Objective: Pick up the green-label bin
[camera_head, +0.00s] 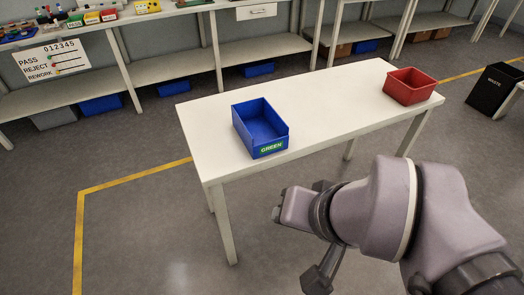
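The green-label bin (241,129) is a blue open-topped bin with a green label reading GREEN on its low front. It stands upright near the left end of the white table (315,112) and looks empty. My arm comes in from the lower right. My gripper (318,277) shows only as dark parts beside the wrist, low in the picture, in front of the table and apart from the bin. Its fingers are mostly hidden by the wrist, so its opening is unclear.
A red bin (410,86) stands at the table's right end. A black waste bin (493,89) is on the floor at far right. Shelves (180,67) with several blue bins line the back. The tabletop between the two bins is clear.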

